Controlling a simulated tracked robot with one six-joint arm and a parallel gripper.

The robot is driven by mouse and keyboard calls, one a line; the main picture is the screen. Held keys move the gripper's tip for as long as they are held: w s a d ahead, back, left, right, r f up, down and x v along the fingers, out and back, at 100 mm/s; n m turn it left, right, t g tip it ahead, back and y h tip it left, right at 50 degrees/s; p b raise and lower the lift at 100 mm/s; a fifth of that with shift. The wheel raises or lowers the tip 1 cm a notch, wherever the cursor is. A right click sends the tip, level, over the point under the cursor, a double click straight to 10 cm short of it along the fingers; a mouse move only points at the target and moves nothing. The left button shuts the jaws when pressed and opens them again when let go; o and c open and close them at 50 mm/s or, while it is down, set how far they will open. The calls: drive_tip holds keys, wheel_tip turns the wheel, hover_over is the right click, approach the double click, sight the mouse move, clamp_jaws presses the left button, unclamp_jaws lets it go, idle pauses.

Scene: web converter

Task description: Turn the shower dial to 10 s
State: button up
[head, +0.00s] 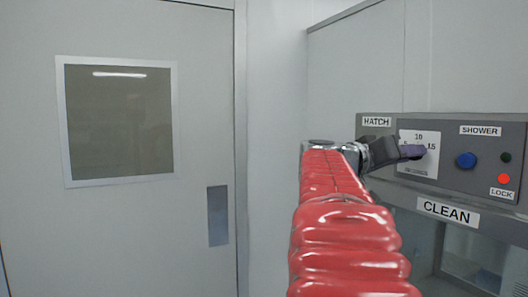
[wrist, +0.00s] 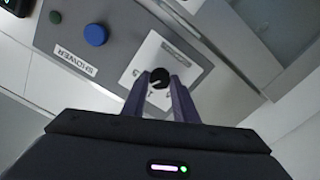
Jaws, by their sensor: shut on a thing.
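The shower dial (wrist: 160,76) is a small black knob on a white scale plate (wrist: 154,52). In the wrist view it sits between the tips of my gripper (wrist: 161,84), which is shut on it. A pale pointer line shows on the knob, slanting down-left in that view. In the head view my gripper (head: 412,151) covers the dial and part of the scale plate (head: 419,138). There 10 is readable at the top of the scale and 15 at the right; the 5 side is mostly hidden. I cannot tell exactly which mark the pointer meets.
Right of the dial are a blue button (head: 466,160), a dark green lamp (head: 506,157) and a red LOCK light (head: 503,178). Labels read HATCH, SHOWER and CLEAN (head: 448,212). A closed grey door (head: 210,120) with a window stands at left.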

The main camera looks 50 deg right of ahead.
drive_tip(key=n, duration=0.5)
drive_tip(key=shift+w+n, duration=0.15)
drive_tip(key=shift+n, duration=0.15)
idle(0.4)
drive_tip(key=o, duration=1.1)
drive_tip(key=shift+c, duration=0.2)
drive_tip(key=v, duration=1.3)
drive_tip(key=shift+w+a, duration=0.15)
drive_tip(key=shift+a, duration=0.2)
